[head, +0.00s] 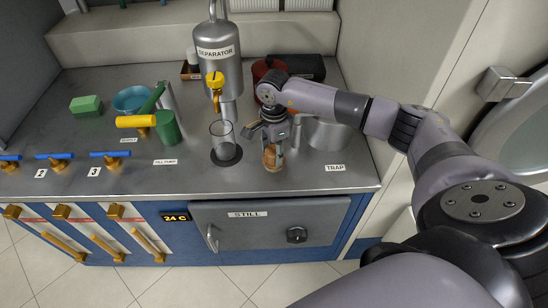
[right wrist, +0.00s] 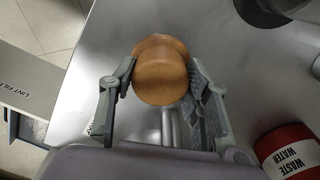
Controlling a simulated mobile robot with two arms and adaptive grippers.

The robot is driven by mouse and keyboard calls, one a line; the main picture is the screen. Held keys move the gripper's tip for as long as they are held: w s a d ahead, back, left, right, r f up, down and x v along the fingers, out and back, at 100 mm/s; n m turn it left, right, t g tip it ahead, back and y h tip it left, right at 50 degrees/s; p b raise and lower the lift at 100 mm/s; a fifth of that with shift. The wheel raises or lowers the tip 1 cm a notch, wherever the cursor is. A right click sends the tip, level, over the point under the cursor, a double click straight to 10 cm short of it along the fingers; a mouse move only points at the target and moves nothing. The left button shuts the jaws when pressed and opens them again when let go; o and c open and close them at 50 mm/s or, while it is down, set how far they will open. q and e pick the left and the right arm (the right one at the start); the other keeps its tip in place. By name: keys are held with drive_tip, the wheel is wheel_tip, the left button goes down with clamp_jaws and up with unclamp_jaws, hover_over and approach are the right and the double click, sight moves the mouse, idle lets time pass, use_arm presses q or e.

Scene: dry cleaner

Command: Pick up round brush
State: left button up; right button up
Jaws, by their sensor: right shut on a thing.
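The round brush (head: 270,159) shows as a brown, rounded wooden piece at the front of the steel counter, just right of the glass beaker. In the right wrist view the brush (right wrist: 160,70) is a round wooden knob between the two fingers. My right gripper (head: 272,148) points down over it and is shut on it; the fingers touch its sides in the right wrist view (right wrist: 161,82). Whether the brush touches the counter I cannot tell. Its underside is hidden. My left gripper is not in view.
A glass beaker (head: 222,140) stands close left of the brush under the separator (head: 217,55). A metal trap pot (head: 328,134) stands close right. A red waste water can (right wrist: 290,150) stands near the gripper. The counter's front edge (head: 290,191) is near.

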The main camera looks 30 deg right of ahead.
sight(274, 150)
drive_tip(key=c, duration=0.5)
wheel_tip(274, 150, up, 20)
drive_tip(key=b, duration=0.2)
drive_tip(key=shift+b, duration=0.3)
drive_tip(key=o, duration=0.6)
drive_tip(key=c, duration=0.4)
